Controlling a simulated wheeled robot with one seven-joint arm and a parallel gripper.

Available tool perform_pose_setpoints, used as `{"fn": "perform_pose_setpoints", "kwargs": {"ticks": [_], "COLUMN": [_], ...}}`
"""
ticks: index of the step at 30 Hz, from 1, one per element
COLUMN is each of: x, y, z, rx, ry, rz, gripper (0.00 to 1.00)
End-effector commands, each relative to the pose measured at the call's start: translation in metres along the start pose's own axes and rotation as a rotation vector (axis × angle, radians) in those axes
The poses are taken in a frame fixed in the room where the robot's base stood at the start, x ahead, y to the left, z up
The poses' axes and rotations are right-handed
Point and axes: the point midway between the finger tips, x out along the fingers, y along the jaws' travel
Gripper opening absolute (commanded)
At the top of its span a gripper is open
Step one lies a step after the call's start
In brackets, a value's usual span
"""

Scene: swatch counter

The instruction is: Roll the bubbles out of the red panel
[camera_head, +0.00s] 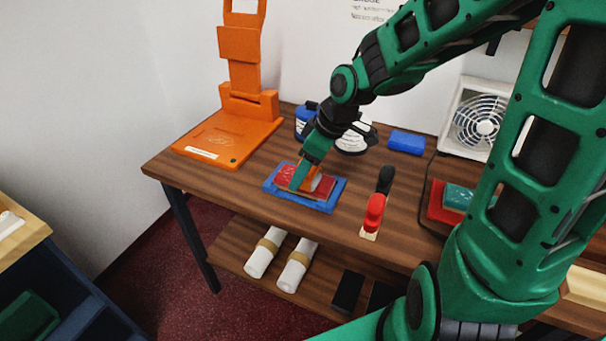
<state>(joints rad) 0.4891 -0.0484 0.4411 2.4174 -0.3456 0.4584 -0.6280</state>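The red panel (322,187) lies flat on a blue mat (335,196) on the wooden counter. Its middle is partly covered by my gripper and the tool. My gripper (301,178) points down over the panel, with its green fingers closed around an orange-framed roller (315,182) with a pale roll. The roller is low over the panel and appears to touch it, though the contact is partly hidden. Any bubbles are too small to make out.
An orange press (228,134) stands at the back left. Behind the panel are a blue container (304,119) and a blue block (406,142). A fan (478,122) and red tray (437,206) are farther right.

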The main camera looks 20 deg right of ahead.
Motion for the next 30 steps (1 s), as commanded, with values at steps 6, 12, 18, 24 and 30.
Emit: {"fn": "perform_pose_setpoints", "kwargs": {"ticks": [6,12,18,24,30], "x": [-0.019,-0.034,-0.043,-0.044,-0.046], "y": [0.001,0.001,0.001,0.001,0.001], "z": [-0.008,-0.015,-0.018,-0.018,-0.019], "rx": [-0.002,-0.001,0.000,0.000,-0.001], "ry": [0.002,0.002,0.001,0.001,0.001], "rz": [0.004,0.004,0.003,0.002,0.003], "gripper": [0.34,0.34,0.34,0.34,0.34]}}
